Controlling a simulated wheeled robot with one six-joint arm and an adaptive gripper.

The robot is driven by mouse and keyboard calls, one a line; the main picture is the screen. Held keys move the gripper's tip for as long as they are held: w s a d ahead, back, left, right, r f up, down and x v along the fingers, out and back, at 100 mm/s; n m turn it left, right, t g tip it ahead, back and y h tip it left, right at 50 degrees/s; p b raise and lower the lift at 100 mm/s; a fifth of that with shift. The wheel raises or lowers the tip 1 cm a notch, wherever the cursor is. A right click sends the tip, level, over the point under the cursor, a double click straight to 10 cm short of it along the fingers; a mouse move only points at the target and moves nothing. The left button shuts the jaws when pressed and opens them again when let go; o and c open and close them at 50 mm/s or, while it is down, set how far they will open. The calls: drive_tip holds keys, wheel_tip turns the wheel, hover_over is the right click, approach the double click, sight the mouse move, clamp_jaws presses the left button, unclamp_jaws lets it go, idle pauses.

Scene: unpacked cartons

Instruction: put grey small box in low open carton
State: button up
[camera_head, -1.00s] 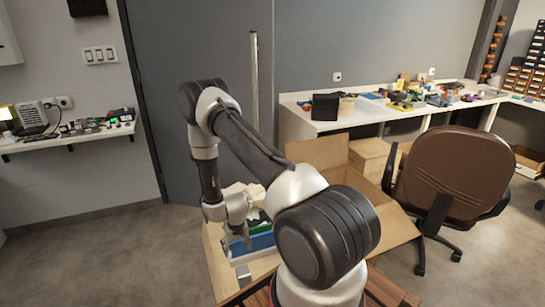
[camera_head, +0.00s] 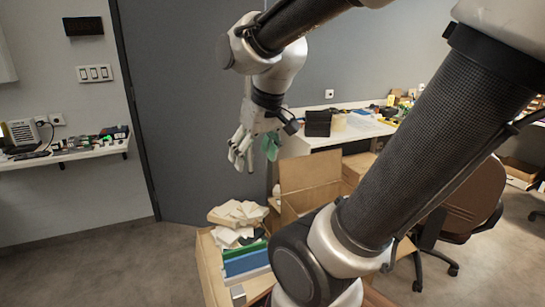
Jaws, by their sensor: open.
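A low open carton (camera_head: 210,268) stands at the lower middle, partly hidden by my arm. A grey small box (camera_head: 238,295) shows at its near end, beside a blue item, and seems to be inside the carton wall; the bottom of the picture crops it. My gripper (camera_head: 238,164) is open, pointing down, high above the carton and well apart from the grey box. A small green shape (camera_head: 270,147) shows beside the gripper; I cannot tell whether it belongs to it.
The low carton also holds a blue item (camera_head: 246,262), a green item and a pile of cream-coloured pieces (camera_head: 238,213). A taller open carton (camera_head: 310,178) stands behind it. A brown chair (camera_head: 470,205) is at the right. Grey floor (camera_head: 110,265) is free at the left.

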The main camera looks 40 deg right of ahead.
drive_tip(key=s+r, duration=0.1)
drive_tip(key=s, duration=0.5)
drive_tip(key=shift+s+d+r, duration=0.15)
drive_tip(key=shift+s, duration=0.1)
idle(1.0)
